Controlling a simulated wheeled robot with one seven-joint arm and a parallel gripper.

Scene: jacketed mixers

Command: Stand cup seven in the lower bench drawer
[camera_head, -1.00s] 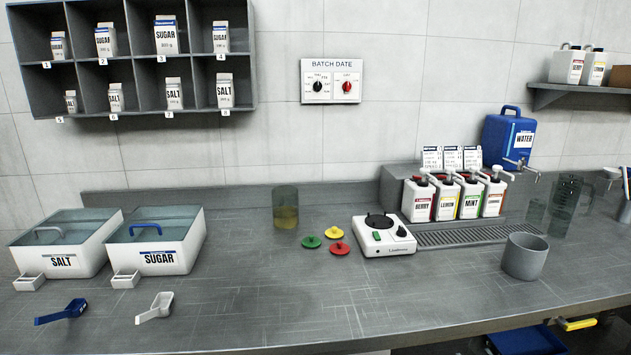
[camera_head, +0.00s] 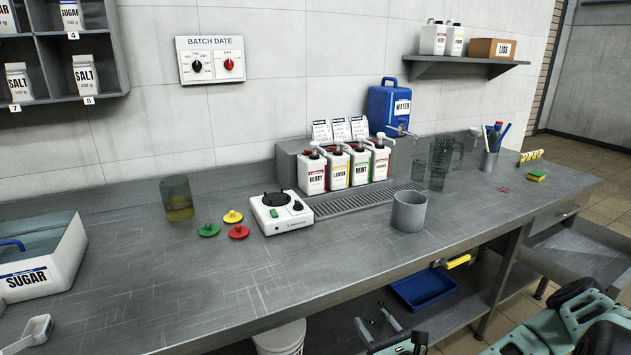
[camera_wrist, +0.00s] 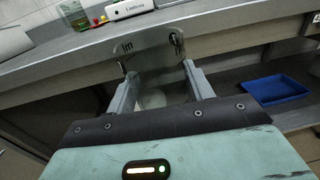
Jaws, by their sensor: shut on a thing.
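My gripper (camera_wrist: 161,82) has its two grey fingers on either side of a clear, see-through cup (camera_wrist: 152,52) with dark marks near its rim. No number can be read on it. In the wrist view the cup is in front of the bench edge. In the head view my gripper (camera_head: 385,326) is low at the bottom, in front of the bench, and the cup is hard to make out. A drawer front (camera_head: 562,217) shows at the bench's right end. Below it is a grey, tray-like surface (camera_head: 600,238) that looks like an open lower drawer.
Clear vessels (camera_head: 437,178), a grey cup (camera_head: 408,212) and a pen holder (camera_head: 489,160) stand on the bench. A blue tray (camera_head: 423,288) lies on the lower shelf, near a yellow-handled thing (camera_head: 457,261). A white bucket (camera_head: 280,338) stands under the bench. Floor shows at right.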

